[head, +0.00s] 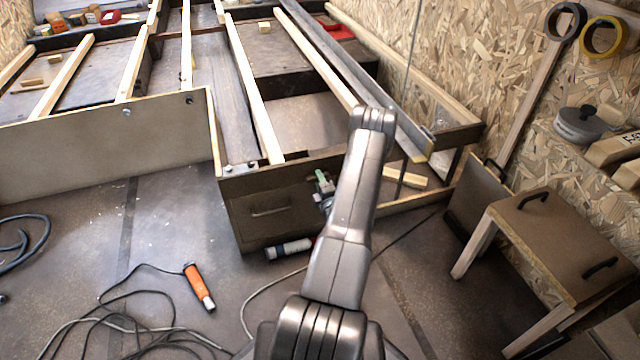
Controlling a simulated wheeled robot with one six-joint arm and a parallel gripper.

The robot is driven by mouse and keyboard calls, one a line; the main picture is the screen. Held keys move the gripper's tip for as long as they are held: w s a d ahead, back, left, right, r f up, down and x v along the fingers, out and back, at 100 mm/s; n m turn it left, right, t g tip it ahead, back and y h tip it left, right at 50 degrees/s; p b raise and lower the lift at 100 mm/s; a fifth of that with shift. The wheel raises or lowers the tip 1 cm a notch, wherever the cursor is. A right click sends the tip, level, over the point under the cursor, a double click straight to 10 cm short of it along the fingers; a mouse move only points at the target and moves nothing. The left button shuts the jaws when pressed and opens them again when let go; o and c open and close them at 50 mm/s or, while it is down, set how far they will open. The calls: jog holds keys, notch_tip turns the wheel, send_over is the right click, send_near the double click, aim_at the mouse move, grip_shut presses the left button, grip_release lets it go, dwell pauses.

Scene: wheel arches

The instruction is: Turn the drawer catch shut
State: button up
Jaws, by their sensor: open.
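My arm rises through the middle of the head view and covers the area right of the drawer. Part of my gripper (324,194) shows beside the arm, close to the right end of the drawer front; it is open. A small green piece (321,176) shows there; I cannot tell whether it is the drawer catch. The catch's position and any contact with my gripper cannot be made out.
A grey-and-black cylinder (289,250) lies on the floor below the drawer. An orange-handled tool (199,286) and loose cables (120,325) lie at the lower left. A brown-topped stool (545,235) stands at right. Wooden slats (253,90) cross the frame.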

grip_shut()
jog(key=shift+f+n+b, duration=0.1)
jog(key=shift+n+b, duration=3.4)
jog(key=shift+n, duration=5.4)
grip_release()
